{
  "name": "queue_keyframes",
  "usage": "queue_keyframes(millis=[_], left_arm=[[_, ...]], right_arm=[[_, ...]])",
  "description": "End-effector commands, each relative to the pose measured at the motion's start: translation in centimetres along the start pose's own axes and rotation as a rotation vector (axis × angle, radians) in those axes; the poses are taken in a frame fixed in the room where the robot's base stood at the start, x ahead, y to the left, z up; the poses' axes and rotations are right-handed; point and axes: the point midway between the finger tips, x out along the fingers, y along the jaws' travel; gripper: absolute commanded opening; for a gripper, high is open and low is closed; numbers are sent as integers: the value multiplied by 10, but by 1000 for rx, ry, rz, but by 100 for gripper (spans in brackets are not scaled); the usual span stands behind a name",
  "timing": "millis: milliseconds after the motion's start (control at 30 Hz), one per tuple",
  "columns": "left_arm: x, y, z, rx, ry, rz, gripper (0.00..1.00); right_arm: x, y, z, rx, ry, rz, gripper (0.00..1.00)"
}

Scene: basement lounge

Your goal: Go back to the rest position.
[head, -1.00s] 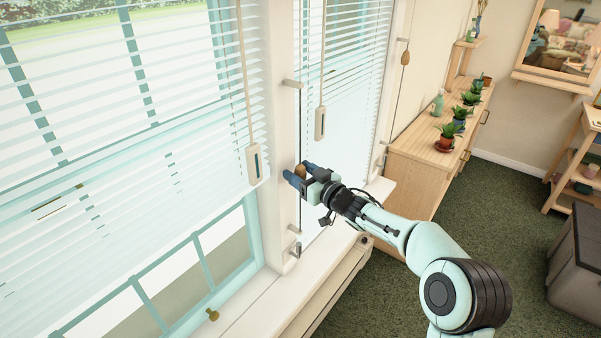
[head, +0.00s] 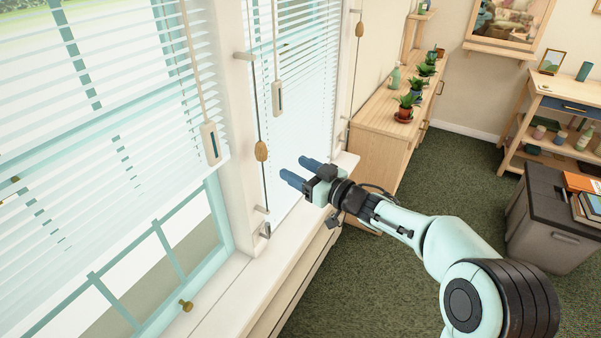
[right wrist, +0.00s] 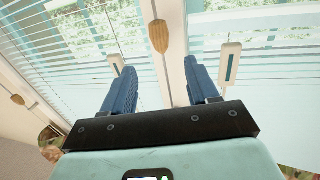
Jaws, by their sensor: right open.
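My right gripper (head: 297,170) is open and empty in front of the window, a little to the right of a wooden cord knob (head: 261,151). In the right wrist view the two blue fingers (right wrist: 161,88) stand apart with nothing between them. The wooden knob (right wrist: 158,37) hangs beyond the fingertips there, apart from them. My right arm reaches in from the lower right of the head view. My left gripper is not in view.
The sill (head: 250,275) runs below. A wooden cabinet (head: 375,150) with potted plants stands beyond the arm. A grey storage box (head: 545,225) stands at right. Green carpet (head: 400,280) is open between.

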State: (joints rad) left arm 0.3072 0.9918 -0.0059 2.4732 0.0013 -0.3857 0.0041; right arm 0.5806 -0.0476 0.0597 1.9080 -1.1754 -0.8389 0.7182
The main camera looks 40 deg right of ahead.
Motion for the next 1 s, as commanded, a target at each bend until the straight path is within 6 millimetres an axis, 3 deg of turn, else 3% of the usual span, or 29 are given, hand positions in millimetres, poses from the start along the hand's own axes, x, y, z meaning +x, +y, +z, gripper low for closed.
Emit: queue_keyframes(millis=[667, 767, 833, 1000], left_arm=[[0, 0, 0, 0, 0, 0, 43], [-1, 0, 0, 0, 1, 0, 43], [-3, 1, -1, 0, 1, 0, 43], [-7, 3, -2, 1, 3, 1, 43]], right_arm=[[-2, 0, 6, 12, -8, 3, 59], [6, 0, 37, 68, -47, 19, 59], [13, -3, 76, 134, -99, 41, 59], [19, -29, 200, 319, -304, 110, 59]])
